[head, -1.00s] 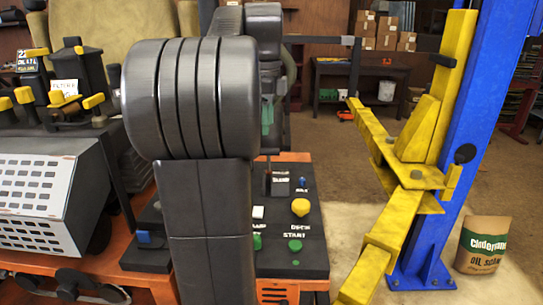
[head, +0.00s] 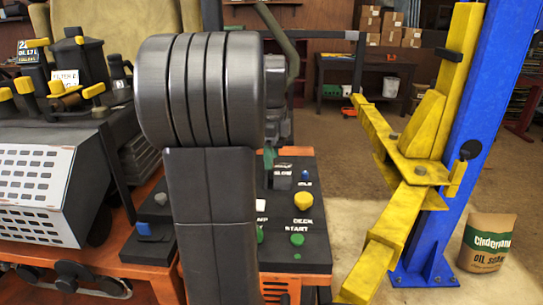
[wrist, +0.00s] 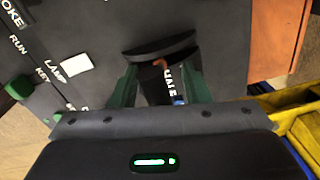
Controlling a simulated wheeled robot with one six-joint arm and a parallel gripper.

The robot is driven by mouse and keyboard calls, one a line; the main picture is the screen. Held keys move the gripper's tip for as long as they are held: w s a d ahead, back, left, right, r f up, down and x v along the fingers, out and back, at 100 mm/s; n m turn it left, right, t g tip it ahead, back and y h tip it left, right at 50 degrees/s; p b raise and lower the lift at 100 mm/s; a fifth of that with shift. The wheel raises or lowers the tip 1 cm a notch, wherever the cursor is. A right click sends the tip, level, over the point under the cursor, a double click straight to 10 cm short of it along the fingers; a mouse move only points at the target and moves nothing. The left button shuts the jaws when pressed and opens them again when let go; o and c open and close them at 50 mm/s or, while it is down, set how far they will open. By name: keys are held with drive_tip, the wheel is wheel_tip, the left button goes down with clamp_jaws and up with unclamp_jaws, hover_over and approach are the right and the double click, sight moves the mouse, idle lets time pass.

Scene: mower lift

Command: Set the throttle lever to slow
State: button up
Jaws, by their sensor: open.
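The black control panel (head: 315,240) carries white labels, one of which seems to read SLOW, beside a dark block (head: 283,175). My gripper (wrist: 160,80) is open in the wrist view, its green fingers pointing at the panel. A black, wide curved piece (wrist: 160,48), likely the throttle lever's handle, lies at the fingertips. A small reddish part and a partly hidden white label show below it, between the fingers. I cannot tell if the fingers touch it. In the head view my arm hides most of the gripper; a green finger shows just above the panel.
A yellow knob (head: 303,201) and a green button (head: 297,239) sit on the panel near the gripper. A yellow lift arm (head: 405,215) and blue post (head: 470,130) stand at right, with an oil bag (head: 487,242). A white perforated box (head: 38,190) is at left.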

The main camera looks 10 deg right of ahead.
drive_tip(key=shift+f, duration=0.25)
clamp_jaws()
drive_tip(key=b, duration=0.1)
drive_tip(key=s+t+b, duration=0.1)
drive_tip(key=b, duration=0.1)
drive_tip(key=shift+a+f, duration=0.15)
drive_tip(key=shift+f, duration=0.2)
drive_tip(key=b, duration=0.1)
drive_tip(key=s+t+b, duration=0.1)
drive_tip(key=t+h+b, duration=0.1)
drive_tip(key=b, duration=0.1)
drive_tip(key=shift+s+a+f, duration=0.25)
drive_tip(key=shift+s, duration=0.15)
drive_tip(key=shift+s+a+t+b, duration=0.15)
drive_tip(key=shift+s+t+b, duration=0.2)
drive_tip(key=shift+t+b, duration=0.4)
drive_tip(key=shift+r, duration=0.1)
